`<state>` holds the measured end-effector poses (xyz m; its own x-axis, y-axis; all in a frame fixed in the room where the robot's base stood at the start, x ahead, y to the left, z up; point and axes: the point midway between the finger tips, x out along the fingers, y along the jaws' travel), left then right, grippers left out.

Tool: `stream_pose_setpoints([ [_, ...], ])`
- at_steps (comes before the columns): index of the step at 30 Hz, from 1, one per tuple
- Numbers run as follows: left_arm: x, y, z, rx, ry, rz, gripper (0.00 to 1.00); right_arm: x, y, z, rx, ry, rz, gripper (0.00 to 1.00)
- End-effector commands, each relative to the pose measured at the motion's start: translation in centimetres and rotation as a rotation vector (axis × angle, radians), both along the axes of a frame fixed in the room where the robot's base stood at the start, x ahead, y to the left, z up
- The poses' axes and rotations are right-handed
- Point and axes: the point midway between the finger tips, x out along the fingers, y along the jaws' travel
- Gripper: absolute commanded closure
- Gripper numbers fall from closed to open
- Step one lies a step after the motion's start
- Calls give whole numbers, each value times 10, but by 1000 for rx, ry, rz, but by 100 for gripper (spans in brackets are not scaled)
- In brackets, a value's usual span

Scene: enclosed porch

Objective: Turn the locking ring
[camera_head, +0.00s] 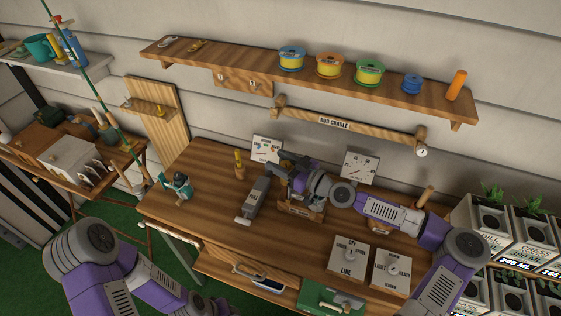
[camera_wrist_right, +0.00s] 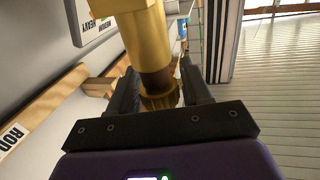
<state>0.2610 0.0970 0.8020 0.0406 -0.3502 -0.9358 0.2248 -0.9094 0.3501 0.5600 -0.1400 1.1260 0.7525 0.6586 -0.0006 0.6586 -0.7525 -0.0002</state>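A brass ring with a ridged edge (camera_wrist_right: 160,101) sits at the end of a short brown shaft (camera_wrist_right: 156,78). A thick gold-coloured body (camera_wrist_right: 143,35) adjoins the shaft and covers part of the view. My right gripper (camera_wrist_right: 160,92) has its black fingers on either side of the ridged ring; whether they press on it cannot be told. In the head view my right gripper (camera_head: 284,170) is low over the middle of the workbench, and the part at its fingertips is too small and covered to make out. My left arm is at the lower left; its gripper is outside the picture.
Beside the gripper on the workbench (camera_head: 215,165) is a grey boxy device (camera_head: 256,198). A teal reel (camera_head: 180,186) stands at its left. Two labelled switch plates (camera_head: 347,258) (camera_head: 391,272) lie at the front right. Dials and a rod cradle (camera_head: 345,125) are on the wall behind.

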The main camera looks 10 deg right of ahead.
Motion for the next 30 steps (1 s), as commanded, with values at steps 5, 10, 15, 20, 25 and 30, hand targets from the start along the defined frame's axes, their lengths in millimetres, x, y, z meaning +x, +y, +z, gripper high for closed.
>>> stream_pose_setpoints([
  [5,0,0,0,0,0,0,57,0,0,0,0,0,0,80],
  [10,0,0,0,0,0,0,57,0,0,0,0,0,0,93],
  [15,0,0,2,0,0,0,57,0,0,0,-2,1,-18,93],
  [20,0,0,5,0,0,0,57,0,0,2,-5,0,-70,93],
  [25,0,0,10,0,0,0,57,1,-1,2,-8,-2,-167,93],
  [30,0,0,11,0,0,0,57,2,-2,1,-9,-4,-293,93],
])
